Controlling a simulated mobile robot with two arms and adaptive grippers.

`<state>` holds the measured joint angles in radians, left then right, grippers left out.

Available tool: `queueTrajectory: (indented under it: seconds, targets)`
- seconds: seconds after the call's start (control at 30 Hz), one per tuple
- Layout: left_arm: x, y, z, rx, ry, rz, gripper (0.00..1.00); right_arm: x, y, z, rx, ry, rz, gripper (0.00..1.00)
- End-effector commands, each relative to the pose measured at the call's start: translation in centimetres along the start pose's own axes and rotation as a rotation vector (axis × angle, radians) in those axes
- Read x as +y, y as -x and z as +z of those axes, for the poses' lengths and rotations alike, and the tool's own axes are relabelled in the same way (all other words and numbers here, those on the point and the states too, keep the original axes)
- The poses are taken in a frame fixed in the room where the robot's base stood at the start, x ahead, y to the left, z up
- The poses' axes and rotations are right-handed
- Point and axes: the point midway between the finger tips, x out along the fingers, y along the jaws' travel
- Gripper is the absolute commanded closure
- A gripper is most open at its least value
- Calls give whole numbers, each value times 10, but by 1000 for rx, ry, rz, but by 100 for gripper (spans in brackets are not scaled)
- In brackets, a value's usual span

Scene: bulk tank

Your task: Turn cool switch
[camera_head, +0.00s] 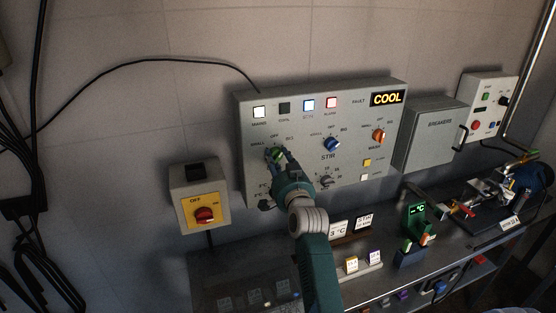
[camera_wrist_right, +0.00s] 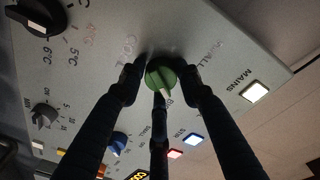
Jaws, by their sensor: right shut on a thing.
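The control panel (camera_head: 312,108) is a grey wall box with a lit "COOL" display (camera_head: 387,98) at its upper right. The cool switch, a green knob (camera_head: 278,153), is on its left side, partly hidden by my right gripper (camera_head: 276,158). In the right wrist view the green knob (camera_wrist_right: 161,77) sits between the dark fingers of my right gripper (camera_wrist_right: 162,85), which is shut on it. The knob's pale pointer line is visible. My left gripper is not in view.
A blue STIR knob (camera_head: 332,144) and an orange WASH knob (camera_head: 378,136) are to the right on the panel. A yellow box with a red switch (camera_head: 205,215) is at lower left. A breakers box (camera_head: 432,135) is at right. The bench below holds several small items.

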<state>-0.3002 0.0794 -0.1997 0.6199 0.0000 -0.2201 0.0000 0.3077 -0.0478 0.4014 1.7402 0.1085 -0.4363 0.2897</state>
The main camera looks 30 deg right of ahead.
Motion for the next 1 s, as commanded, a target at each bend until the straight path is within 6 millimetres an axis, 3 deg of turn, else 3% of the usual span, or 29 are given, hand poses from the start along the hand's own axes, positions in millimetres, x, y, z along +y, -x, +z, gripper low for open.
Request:
queueTrajectory:
  seconds: [0.6, 1.0]
  targets:
    - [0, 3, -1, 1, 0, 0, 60, 3, 0, 4, 31, 517, -29, 92]
    - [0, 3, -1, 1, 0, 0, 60, 4, 0, 4, 45, 729, -40, 92]
